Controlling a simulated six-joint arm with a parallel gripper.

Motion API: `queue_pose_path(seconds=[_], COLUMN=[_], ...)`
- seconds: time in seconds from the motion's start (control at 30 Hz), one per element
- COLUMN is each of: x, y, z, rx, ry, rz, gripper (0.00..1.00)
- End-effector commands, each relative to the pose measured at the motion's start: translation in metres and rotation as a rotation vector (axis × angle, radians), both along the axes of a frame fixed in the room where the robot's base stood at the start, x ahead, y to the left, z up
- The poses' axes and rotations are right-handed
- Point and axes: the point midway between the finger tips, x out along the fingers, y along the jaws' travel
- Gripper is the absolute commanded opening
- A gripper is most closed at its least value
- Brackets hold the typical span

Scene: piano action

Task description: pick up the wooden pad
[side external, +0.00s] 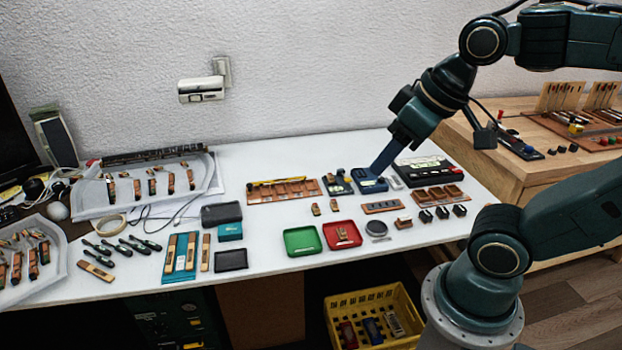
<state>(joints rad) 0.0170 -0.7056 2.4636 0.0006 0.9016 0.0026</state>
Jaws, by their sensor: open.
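My gripper (381,168) comes down from the upper right, its narrow blue end over or just behind a dark blue box (372,185). It is open; nothing shows between its fingers, though they are small here. Several wooden pieces lie on the white table, and I cannot tell which one is the wooden pad. A flat wooden piece (96,271) lies at the front left, well away from my gripper. A narrow wooden strip (205,253) lies beside a teal tray. Two small wooden blocks, one of them at the left (317,209), lie left of my gripper.
A green tray (303,241) and a red tray (342,235) sit at the front middle. A black case (428,170) stands right of my gripper. Green-handled tools (130,245) lie at left. A yellow crate (374,317) is below the table's front edge.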

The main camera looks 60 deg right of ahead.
Motion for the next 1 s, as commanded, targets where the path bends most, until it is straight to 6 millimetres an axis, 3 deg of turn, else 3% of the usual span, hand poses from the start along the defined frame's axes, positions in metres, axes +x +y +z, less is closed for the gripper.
queue_pose_path(seconds=[0.53, 1.0], x=[0.102, 0.197], y=[-0.046, -0.119], z=[0.029, 0.014], rx=[0.015, 0.04], ry=[0.084, 0.158], rz=[-0.172, -0.333], gripper=[0.45, 0.45])
